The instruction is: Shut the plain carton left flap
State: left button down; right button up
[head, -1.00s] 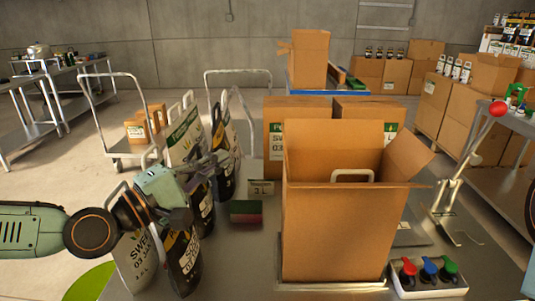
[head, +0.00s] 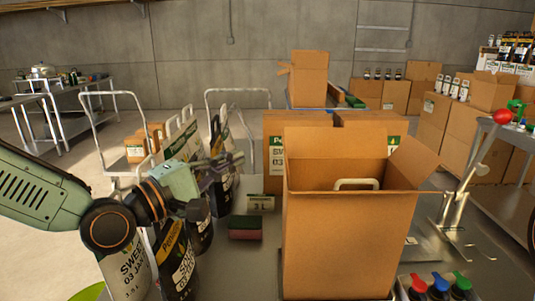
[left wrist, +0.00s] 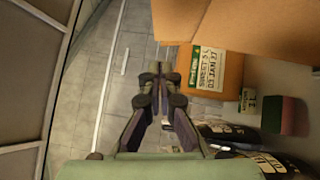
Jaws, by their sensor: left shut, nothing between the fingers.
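The plain carton (head: 340,235) stands upright on the metal table, open at the top. Its back flap (head: 335,143) stands up and its right flap (head: 412,162) leans outward. The left flap is not clear; only a thin edge shows at the left rim. A white handle shows inside the opening. My left gripper (head: 232,159) is shut and empty, left of the carton at about rim height, apart from it in the picture. In the left wrist view its fingers (left wrist: 158,70) are together, with brown cardboard (left wrist: 275,25) at the upper right. My right gripper is not in view.
Black and white bags (head: 180,255) stand below and behind my left gripper. A small sign (head: 260,203) and a green and red block (head: 246,228) lie left of the carton. A labelled carton (head: 275,185) stands behind. Coloured knobs (head: 440,282) and a lever (head: 462,195) are at the right.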

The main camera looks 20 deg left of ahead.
pick_arm(q)
jog(key=w+d+r, duration=0.1)
jog(key=w+d, duration=0.3)
jog(key=d, duration=0.2)
jog(key=shift+r+b, duration=0.15)
jog(key=shift+b, duration=0.25)
dwell(0.4)
jog(key=shift+a, duration=0.1)
jog(key=shift+w, duration=0.15)
